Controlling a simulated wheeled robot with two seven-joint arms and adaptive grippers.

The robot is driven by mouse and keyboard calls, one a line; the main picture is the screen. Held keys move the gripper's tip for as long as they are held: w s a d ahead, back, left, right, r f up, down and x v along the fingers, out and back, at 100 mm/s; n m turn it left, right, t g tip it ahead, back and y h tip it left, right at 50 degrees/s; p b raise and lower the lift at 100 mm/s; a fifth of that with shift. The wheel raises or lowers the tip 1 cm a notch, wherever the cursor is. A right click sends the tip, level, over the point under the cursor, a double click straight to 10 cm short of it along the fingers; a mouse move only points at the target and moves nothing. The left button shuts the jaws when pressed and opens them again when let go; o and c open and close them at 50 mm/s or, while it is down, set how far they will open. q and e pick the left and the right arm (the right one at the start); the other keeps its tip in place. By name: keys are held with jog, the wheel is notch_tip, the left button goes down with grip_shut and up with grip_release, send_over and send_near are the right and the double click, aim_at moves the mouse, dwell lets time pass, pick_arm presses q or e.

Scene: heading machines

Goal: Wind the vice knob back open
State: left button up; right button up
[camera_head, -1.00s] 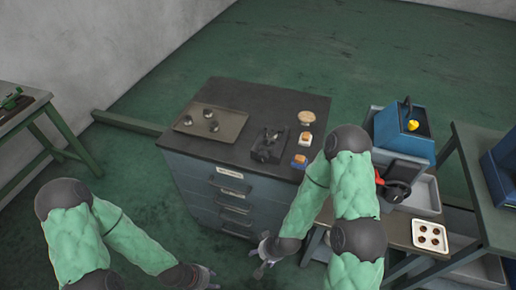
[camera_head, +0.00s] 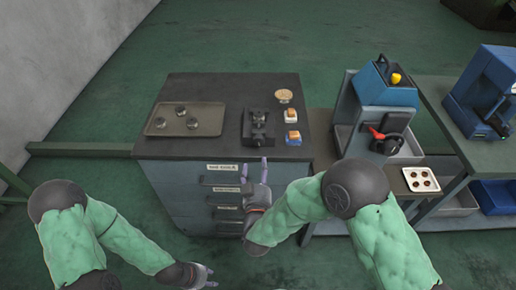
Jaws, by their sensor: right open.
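A small dark vice (camera_head: 258,124) stands on the dark top of a blue-grey drawer cabinet (camera_head: 222,88), near its front edge. The vice's knob is too small and dark to make out clearly. My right gripper (camera_head: 256,168) is open and empty, its fingers pointing up toward the vice from in front of the cabinet. It is apart from the vice, over the drawer fronts in the picture. My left gripper (camera_head: 207,275) is low at the bottom of the picture, in front of the cabinet, with its fingers apart and nothing seen between them.
A tray (camera_head: 160,129) with several round dark parts lies left of the vice. Two small orange-topped blocks (camera_head: 292,137) and a round tan item (camera_head: 284,96) stand to its right. A blue machine (camera_head: 383,92) and a white tray (camera_head: 421,180) are further right.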

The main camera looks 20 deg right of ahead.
aim_at(259, 143)
jog(key=b+x, duration=0.2)
jog(key=x, duration=0.8)
jog(key=shift+w+d+r, duration=0.15)
jog(key=shift+w+d, duration=0.05)
jog(key=shift+w, duration=0.1)
jog(key=c, duration=1.1)
